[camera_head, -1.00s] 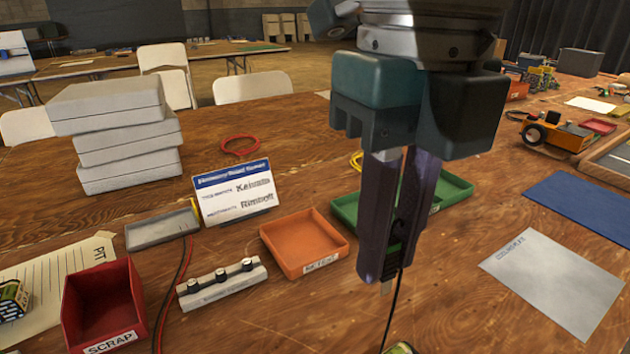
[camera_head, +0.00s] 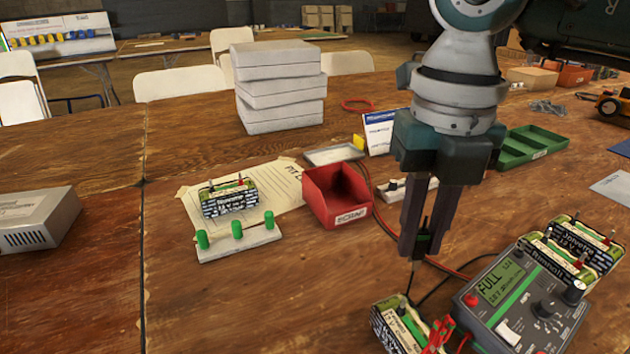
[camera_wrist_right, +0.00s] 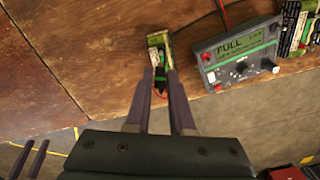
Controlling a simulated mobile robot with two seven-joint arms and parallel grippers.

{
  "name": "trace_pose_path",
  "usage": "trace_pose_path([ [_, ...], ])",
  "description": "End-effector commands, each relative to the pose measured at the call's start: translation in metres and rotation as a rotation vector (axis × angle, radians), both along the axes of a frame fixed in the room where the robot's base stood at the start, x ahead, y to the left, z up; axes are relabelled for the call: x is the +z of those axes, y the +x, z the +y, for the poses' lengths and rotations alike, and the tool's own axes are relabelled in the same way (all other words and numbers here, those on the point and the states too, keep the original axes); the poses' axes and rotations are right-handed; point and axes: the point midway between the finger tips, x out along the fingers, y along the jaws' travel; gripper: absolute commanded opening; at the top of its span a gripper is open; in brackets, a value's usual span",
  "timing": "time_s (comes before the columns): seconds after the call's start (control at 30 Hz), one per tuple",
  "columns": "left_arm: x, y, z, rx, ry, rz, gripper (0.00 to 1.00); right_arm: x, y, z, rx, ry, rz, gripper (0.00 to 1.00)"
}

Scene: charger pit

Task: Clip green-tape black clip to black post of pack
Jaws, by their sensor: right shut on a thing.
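My right gripper (camera_head: 422,245) is shut on the black clip (camera_head: 424,240), whose green tape shows between the fingertips. A black cable runs from it. The gripper is above the pack (camera_head: 393,335) at the lower edge of the head view, apart from it as far as I can tell. A red clip (camera_head: 437,332) sits at the pack's right end. A thin dark upright, perhaps the black post (camera_head: 409,283), stands at its other end. In the right wrist view the pack (camera_wrist_right: 158,42) lies just beyond the fingertips. My left gripper (camera_wrist_right: 30,145) shows there with its fingers apart, empty.
The charger (camera_head: 520,300) reads FULL, with packs (camera_head: 570,250) behind it. A red SCRAP bin (camera_head: 337,195), a green-knobbed rack (camera_head: 238,240) and another pack (camera_head: 228,197) on paper lie left. A grey box (camera_head: 35,220) stands far left. Bare table lies left of the pack.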

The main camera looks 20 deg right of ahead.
Motion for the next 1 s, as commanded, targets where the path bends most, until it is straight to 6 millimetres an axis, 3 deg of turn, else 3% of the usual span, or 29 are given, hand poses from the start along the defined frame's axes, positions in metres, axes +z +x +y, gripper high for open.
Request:
trace_pose_path([
  [0.33, -0.011, 0.0, -0.003, 0.003, -0.01, 0.001, 0.5, -0.014, 0.0, -0.002, -0.009, -0.002, 0.001, 0.0],
  [1.0, -0.058, 0.0, -0.001, -0.002, -0.003, 0.0, 0.5, -0.069, 0.0, -0.002, -0.007, -0.001, -0.001, 0.0],
])
